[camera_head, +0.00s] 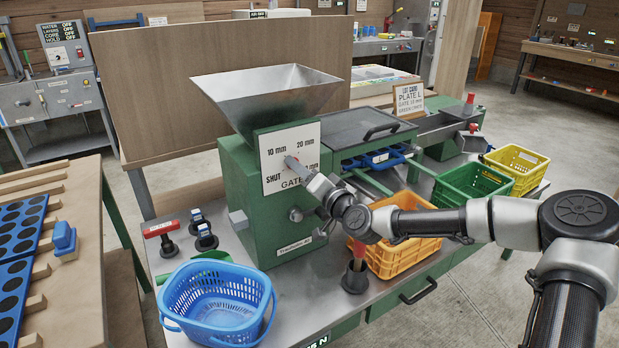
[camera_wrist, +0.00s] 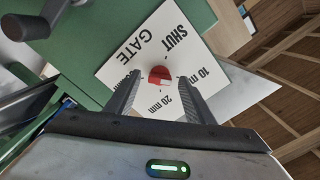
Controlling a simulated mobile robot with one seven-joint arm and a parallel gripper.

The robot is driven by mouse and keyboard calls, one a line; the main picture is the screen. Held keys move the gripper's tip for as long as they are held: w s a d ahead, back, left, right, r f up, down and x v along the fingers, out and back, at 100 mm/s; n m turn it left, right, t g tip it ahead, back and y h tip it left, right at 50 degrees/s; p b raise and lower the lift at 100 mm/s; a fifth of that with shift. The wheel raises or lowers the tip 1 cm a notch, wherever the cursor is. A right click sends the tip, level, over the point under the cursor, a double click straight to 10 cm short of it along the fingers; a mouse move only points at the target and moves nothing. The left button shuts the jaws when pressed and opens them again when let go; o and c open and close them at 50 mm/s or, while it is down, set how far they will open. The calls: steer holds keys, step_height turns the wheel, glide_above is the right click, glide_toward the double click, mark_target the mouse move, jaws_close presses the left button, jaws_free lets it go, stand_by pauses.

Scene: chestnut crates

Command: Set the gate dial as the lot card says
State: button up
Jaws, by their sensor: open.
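The gate dial plate (camera_head: 290,158) is white, on the front of the green machine. It is marked SHUT, 10 mm, 20 mm and a part-hidden further mark. In the wrist view the plate (camera_wrist: 125,52) shows turned over, with a small red knob (camera_wrist: 160,74) at its centre. My gripper (camera_head: 292,163) is at the dial. Its open fingers (camera_wrist: 159,80) stand either side of the knob, with gaps showing. I cannot tell the knob's setting clearly. The lot card (camera_head: 409,99) stands behind the machine on the right; its gate line is too small to read surely.
A metal hopper (camera_head: 266,98) tops the machine. A blue basket (camera_head: 216,312) stands at the front left of the bench, near red-handled and black tools (camera_head: 163,234). Orange (camera_head: 398,262), green (camera_head: 478,190) and yellow (camera_head: 516,166) crates stand at the right. A crank (camera_wrist: 30,22) juts out beside the plate.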

steer(key=p+v, duration=0.2)
steer(key=v, duration=1.5)
steer(key=shift+s+f, duration=0.1)
